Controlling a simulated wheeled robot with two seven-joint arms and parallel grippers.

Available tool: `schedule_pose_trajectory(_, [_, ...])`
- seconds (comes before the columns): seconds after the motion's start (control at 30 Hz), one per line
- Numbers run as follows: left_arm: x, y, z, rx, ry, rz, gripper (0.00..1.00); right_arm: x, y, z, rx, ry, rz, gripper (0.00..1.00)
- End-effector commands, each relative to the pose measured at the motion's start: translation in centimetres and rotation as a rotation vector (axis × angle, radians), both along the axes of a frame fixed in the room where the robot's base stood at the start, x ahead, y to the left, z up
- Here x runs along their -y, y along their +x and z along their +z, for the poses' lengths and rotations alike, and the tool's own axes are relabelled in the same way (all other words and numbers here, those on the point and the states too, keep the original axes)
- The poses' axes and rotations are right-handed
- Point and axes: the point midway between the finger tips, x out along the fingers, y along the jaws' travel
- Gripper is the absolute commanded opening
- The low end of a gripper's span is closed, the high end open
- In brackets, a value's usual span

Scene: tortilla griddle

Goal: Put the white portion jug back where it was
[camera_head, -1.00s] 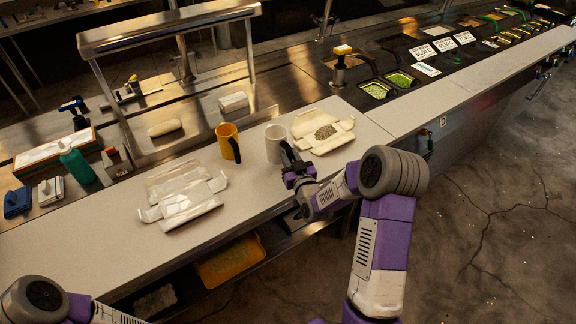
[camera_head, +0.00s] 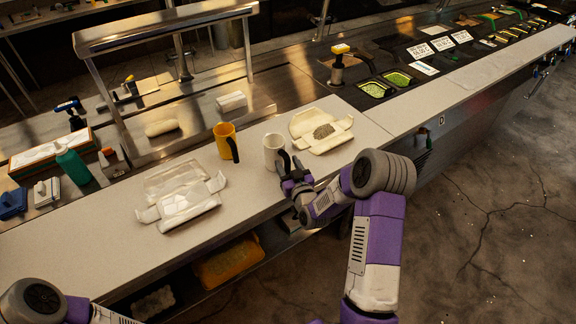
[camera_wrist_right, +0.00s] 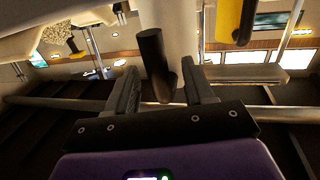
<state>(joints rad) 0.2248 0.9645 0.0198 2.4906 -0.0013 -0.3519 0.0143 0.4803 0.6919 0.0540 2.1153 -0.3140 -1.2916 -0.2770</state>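The white portion jug (camera_head: 272,149) stands upright on the pale counter (camera_head: 262,196), with its dark handle towards my right gripper. My right gripper (camera_head: 294,172) is low beside the jug, on its near right side. In the right wrist view its two fingers (camera_wrist_right: 160,92) are apart, with the dark handle (camera_wrist_right: 153,62) between them and gaps showing on both sides. The white jug body (camera_wrist_right: 182,25) rises behind the handle. Only part of my left arm shows at the lower left; its gripper is out of view.
A yellow jug (camera_head: 224,138) stands just left of the white one. An opened pale wrapper with dark grains (camera_head: 340,141) lies close on the right, and another opened wrapper (camera_head: 184,208) on the left. A steel shelf (camera_head: 160,27) stands behind. The counter front is clear.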

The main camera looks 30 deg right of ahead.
Motion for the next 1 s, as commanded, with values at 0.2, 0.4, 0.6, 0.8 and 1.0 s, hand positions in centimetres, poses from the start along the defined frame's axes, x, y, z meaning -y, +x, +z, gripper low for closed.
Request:
schedule_pose_trajectory(0.2, [0.0,0.0,0.1,0.0,0.0,0.0,0.43,0.0,0.0,0.1,0.0,0.0,0.0,0.53])
schedule_pose_trajectory(0.4, [0.0,0.0,0.4,0.0,0.0,0.0,0.43,-0.1,-1.0,0.3,-0.003,0.0,0.0,0.53])
schedule_pose_trajectory(0.6, [0.0,0.0,0.1,0.0,0.0,0.0,0.43,-0.7,-4.9,0.2,-0.003,-0.001,0.0,0.53])
schedule_pose_trajectory(0.8, [0.0,0.0,-0.2,0.0,0.0,0.0,0.43,-1.3,-8.8,0.2,-0.003,0.0,0.0,0.53])
schedule_pose_trajectory(1.0, [0.0,0.0,-0.5,0.0,0.0,0.0,0.43,-1.6,-11.2,0.2,-0.002,0.0,-0.001,0.53])
